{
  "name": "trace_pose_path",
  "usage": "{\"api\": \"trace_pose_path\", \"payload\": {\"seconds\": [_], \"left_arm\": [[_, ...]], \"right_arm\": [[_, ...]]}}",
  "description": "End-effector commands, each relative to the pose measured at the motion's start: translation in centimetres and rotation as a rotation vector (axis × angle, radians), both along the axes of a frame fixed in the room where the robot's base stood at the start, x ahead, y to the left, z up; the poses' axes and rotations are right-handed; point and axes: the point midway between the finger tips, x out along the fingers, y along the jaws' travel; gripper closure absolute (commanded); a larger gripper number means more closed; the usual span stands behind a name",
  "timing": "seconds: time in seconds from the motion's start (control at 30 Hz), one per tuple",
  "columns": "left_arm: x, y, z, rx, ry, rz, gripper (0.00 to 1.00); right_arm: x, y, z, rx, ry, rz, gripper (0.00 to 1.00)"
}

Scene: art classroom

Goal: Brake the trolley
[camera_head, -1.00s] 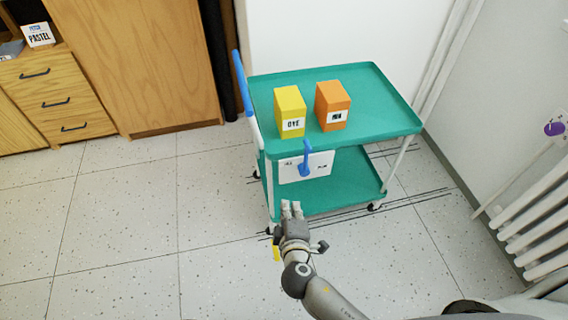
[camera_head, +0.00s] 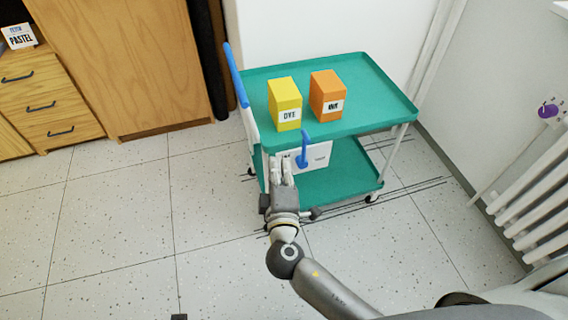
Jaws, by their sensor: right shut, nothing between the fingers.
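The teal trolley (camera_head: 350,121) stands against the wall, with two shelves and a blue push handle (camera_head: 236,75) at its left end. A white plate (camera_head: 319,155) with small dark labels hangs under the top shelf's front edge. A blue lever (camera_head: 305,145) on it points up; its labels are too small to read. My right gripper (camera_head: 283,168) is shut and empty, pointing toward the plate's left end, just left of the lever's lower end. It covers part of the plate and the trolley's near-left leg and caster. Whether it touches anything I cannot tell. My left gripper is not in view.
A yellow DYE box (camera_head: 285,101) and an orange box (camera_head: 327,94) stand on the top shelf. A wooden cabinet (camera_head: 120,60) is at left, a white radiator (camera_head: 535,205) at right. Dark lines mark the floor under the trolley. Floor at left is clear.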

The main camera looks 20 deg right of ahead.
Motion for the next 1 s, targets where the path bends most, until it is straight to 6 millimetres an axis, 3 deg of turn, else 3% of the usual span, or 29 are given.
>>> {"api": "trace_pose_path", "payload": {"seconds": [0.2, 0.37, 0.6, 1.0], "left_arm": [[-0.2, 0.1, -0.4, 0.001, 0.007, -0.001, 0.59], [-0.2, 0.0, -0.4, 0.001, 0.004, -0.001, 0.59], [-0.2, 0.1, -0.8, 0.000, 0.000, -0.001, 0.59], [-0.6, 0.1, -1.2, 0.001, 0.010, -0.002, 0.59]], "right_arm": [[4.8, -1.0, -0.1, -0.003, -0.003, -0.002, 1.00], [7.7, -1.9, -0.4, -0.003, -0.001, -0.002, 1.00], [7.4, -5.0, -1.0, -0.002, 0.001, -0.002, 1.00], [7.4, -5.5, -1.2, 0.000, 0.001, -0.001, 1.00]]}}
